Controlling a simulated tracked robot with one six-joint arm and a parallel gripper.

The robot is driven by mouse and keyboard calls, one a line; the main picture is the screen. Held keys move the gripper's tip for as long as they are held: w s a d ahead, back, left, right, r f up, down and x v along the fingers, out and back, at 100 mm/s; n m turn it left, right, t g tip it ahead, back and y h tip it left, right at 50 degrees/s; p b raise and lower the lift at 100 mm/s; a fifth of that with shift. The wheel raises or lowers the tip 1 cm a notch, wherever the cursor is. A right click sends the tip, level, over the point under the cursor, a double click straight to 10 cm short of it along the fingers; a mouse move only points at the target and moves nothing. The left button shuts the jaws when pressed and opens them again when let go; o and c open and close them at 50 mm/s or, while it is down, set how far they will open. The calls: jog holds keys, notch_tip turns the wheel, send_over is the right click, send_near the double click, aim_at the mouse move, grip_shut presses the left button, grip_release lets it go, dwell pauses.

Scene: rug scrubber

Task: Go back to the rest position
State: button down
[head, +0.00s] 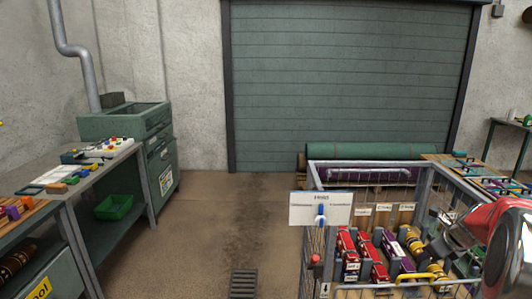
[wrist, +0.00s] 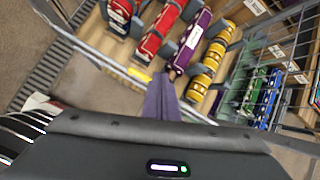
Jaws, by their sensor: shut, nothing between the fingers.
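My gripper (wrist: 163,98) shows in the wrist view as a pair of grey-purple fingers pressed together, with nothing held. It is above the front edge of a wire-sided cart (head: 311,250). In the head view my red and grey arm fills the lower right corner and covers part of the cart.
A white sign (head: 320,209) stands at the cart's left corner. A workbench (head: 108,165) with small parts and a green bin (head: 114,207) is at left. A floor grate (head: 243,284) lies in front. The floor between bench and cart is clear, before a closed shutter (head: 340,80).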

jog(key=s+a+r+n, duration=0.3)
jog(key=s+a+n, duration=0.7)
jog(key=a, duration=0.1)
jog(key=s+a+r+n, duration=0.3)
jog(key=s+a+n, duration=0.7)
jog(key=a+n, duration=0.1)
jog(key=s+a+r+n+g, duration=0.1)
jog(key=s+a+r+n, duration=0.3)
jog(key=s+a+n, duration=0.6)
jog(key=s+a, duration=0.1)
jog(key=a, duration=0.1)
jog(key=shift+a, duration=0.3)
jog(key=shift+s, duration=0.1)
